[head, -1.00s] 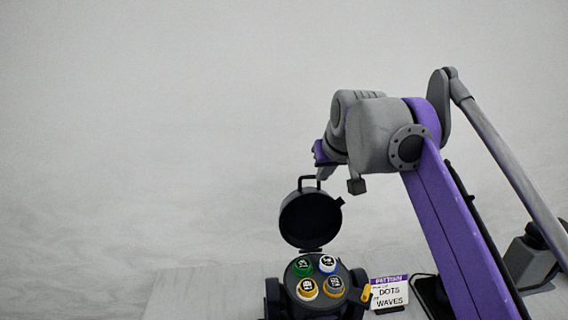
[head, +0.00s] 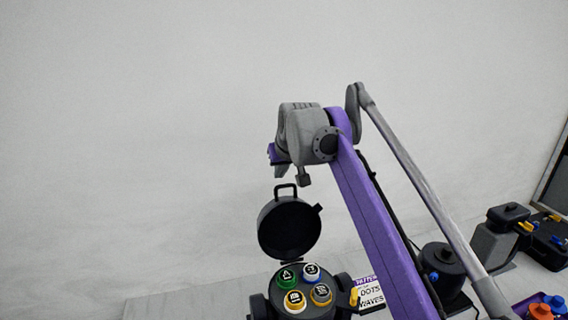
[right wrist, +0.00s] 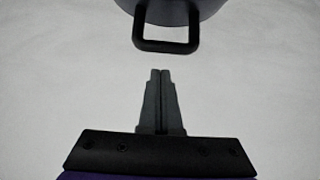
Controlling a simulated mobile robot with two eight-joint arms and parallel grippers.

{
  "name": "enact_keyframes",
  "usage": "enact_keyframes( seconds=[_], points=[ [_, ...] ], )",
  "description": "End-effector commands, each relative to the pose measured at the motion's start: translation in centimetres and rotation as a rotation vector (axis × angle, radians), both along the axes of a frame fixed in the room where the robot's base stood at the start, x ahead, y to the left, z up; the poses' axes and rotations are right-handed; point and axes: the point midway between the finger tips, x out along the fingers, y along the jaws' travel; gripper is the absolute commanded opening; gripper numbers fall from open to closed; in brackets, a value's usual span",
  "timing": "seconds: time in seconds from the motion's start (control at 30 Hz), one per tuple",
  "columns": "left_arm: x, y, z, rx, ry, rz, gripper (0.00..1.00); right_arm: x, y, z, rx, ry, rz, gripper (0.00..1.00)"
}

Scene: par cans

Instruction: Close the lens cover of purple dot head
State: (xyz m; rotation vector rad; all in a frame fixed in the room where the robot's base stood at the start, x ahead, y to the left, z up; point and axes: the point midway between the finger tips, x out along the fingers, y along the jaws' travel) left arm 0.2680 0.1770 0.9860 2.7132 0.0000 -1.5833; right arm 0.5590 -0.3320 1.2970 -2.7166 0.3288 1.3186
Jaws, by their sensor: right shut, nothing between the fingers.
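The dot head (head: 264,290) is a dark round lamp housing at the bottom of the head view, with several colored patterned discs on its face. Its round black lens cover (head: 290,228) stands open, raised upright behind the face, with a loop handle (head: 286,187) on its top edge. In the right wrist view the cover's rim (right wrist: 180,12) and handle (right wrist: 166,45) show at the top. My right gripper (right wrist: 160,72) is shut and empty, with its fingertips apart from the handle. In the head view the right gripper (head: 280,172) is just above the cover. My left gripper is out of view.
The pale wall and space to the left are clear.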

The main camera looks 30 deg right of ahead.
Motion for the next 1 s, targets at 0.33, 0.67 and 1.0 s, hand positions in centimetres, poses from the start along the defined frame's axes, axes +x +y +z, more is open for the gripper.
enact_keyframes(
  seconds=[0.33,0.67,1.0],
  points=[
    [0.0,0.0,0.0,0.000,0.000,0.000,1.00,-3.8,1.0,0.3,0.001,0.000,-0.001,0.00],
    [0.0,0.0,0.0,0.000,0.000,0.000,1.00,-4.0,1.0,0.3,0.000,0.000,0.000,0.00],
    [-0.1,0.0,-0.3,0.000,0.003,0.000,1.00,-5.0,1.3,0.6,-0.010,-0.045,0.001,0.00]
  ],
)
